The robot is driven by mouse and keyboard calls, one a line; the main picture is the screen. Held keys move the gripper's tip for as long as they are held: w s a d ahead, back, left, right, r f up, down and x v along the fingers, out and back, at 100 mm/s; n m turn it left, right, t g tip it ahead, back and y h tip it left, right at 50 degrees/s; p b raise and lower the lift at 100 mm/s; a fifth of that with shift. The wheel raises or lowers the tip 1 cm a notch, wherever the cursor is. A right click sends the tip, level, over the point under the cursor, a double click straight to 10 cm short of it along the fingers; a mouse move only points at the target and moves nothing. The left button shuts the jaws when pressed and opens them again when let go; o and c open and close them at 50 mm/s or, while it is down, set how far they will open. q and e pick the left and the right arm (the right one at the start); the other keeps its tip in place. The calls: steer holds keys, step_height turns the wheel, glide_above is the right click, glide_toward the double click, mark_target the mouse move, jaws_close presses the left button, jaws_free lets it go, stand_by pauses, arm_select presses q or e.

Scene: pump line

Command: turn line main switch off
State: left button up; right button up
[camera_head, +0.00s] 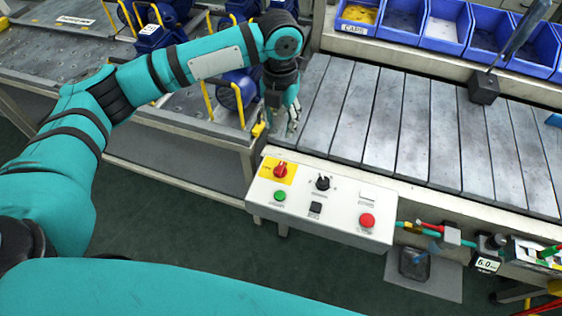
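The line main switch (281,170) is a red rotary knob on a yellow plate. It sits at the upper left of a white control box on the front of the conveyor. My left gripper (287,122) points down just above and behind the switch in the picture, over the conveyor's left end. It looks apart from the knob and holds nothing that I can see. Its fingers are small and seen from above, so their opening is unclear. The exact angle of the knob is hard to read. My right gripper is not in view.
Blue bins (447,24) line the back. Blue pumps (160,38) stand on the left bench. The slatted conveyor (400,130) is mostly clear.

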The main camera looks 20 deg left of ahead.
mark_target(281, 166)
arm_select(q)
step_height(281, 166, down, 17)
steer(key=shift+d+f+p, duration=0.1)
steer(key=shift+p, duration=0.95)
jaws_close()
